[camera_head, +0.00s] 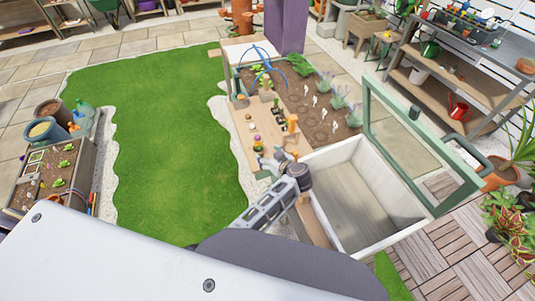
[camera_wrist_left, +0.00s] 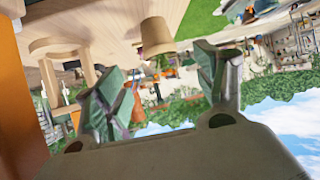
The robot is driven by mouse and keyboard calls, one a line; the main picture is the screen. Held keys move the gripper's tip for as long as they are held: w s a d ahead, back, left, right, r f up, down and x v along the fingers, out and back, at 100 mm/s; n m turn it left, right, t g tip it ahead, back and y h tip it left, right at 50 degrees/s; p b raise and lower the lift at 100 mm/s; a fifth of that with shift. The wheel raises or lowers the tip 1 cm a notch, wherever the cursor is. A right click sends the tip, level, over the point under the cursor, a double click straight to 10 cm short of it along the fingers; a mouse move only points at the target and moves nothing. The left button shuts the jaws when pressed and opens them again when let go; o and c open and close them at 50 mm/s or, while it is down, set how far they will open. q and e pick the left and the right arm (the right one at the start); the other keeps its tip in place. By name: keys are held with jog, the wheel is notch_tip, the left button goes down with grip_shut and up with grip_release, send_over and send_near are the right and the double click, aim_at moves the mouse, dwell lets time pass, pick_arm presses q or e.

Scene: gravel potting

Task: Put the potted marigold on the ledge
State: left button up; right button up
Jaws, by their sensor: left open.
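My left gripper (camera_head: 274,160) is open and empty, above the pale wooden ledge (camera_head: 248,124) beside the planting bed. A small pot with a pinkish-orange and yellow top (camera_head: 257,143), perhaps the marigold, stands on the wood just beyond the fingers. The left wrist view is upside down. There a tan pot (camera_wrist_left: 157,38) with a green plant below it shows beyond and between the spread fingers (camera_wrist_left: 166,72), apart from them. My right gripper is not in view.
An open white-walled cold frame (camera_head: 340,205) with a raised green-framed lid (camera_head: 375,125) lies right of my left arm. Other small pots and an orange object (camera_head: 292,124) stand close by. A planted bed (camera_head: 315,105) borders the ledge. Lawn (camera_head: 170,150) lies left.

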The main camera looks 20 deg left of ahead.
pick_arm(q)
jog(key=shift+p+v, duration=0.7)
jog(key=shift+v, duration=0.4)
jog(key=shift+w, duration=0.1)
